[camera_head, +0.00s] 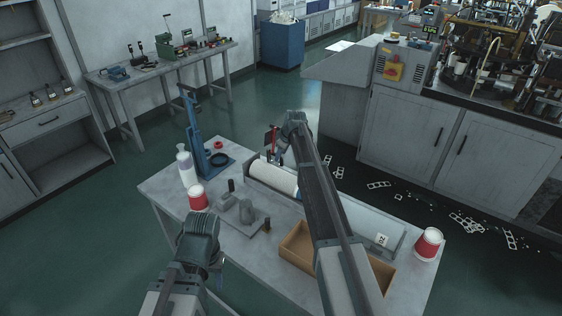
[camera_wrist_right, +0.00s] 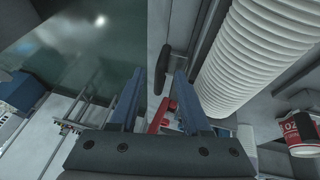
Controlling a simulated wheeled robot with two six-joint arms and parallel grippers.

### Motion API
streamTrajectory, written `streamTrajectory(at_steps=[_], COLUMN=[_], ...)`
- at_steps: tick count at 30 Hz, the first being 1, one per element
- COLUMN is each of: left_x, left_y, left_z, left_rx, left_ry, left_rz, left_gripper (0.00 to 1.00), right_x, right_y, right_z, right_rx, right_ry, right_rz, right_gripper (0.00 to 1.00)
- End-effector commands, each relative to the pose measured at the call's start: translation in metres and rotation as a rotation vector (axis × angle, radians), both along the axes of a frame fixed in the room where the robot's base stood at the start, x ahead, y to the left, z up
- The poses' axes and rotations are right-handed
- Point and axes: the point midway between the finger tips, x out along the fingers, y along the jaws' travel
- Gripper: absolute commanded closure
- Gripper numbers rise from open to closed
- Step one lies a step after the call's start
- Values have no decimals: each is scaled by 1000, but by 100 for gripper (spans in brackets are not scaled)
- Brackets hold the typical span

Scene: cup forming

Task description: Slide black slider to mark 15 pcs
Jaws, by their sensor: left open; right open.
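The black slider (camera_wrist_right: 163,72) is a dark handle on the edge of the long grey trough (camera_head: 366,224), seen in the right wrist view. It lies just ahead of and between the two fingertips of my right gripper (camera_wrist_right: 160,84), which is open; I cannot tell whether they touch it. In the head view my right gripper (camera_head: 279,152) is at the far left end of the trough. A white cup stack (camera_head: 272,177) lies in the trough. My left gripper (camera_head: 217,272) is open and empty by the table's front left. The 15 pcs mark cannot be read.
Paper cups stand on the table (camera_head: 160,183) at left (camera_head: 198,199) and right (camera_head: 428,244). A brown tray (camera_head: 297,247), a grey metal fixture (camera_head: 245,212), a white bottle (camera_head: 186,166) and a blue stand (camera_head: 199,143) are nearby. A red part (camera_wrist_right: 157,118) shows between my right fingers.

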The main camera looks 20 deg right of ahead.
Motion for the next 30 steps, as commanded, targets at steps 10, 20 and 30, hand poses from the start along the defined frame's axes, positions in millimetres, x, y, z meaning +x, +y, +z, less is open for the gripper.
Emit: streamTrajectory(at_steps=[10,20,30], left_x=[0,0,0], left_y=[0,0,0], left_z=[-5,-5,-5], left_rx=[0,0,0], left_ry=[0,0,0], left_rz=[-1,-1,0], left_gripper=[50,50,50], right_x=[3,3,3], right_y=[1,1,0], right_z=[-5,-5,-5], right_rx=[0,0,-1], right_ry=[0,0,-1], right_rz=[0,0,0], right_gripper=[53,100,100])
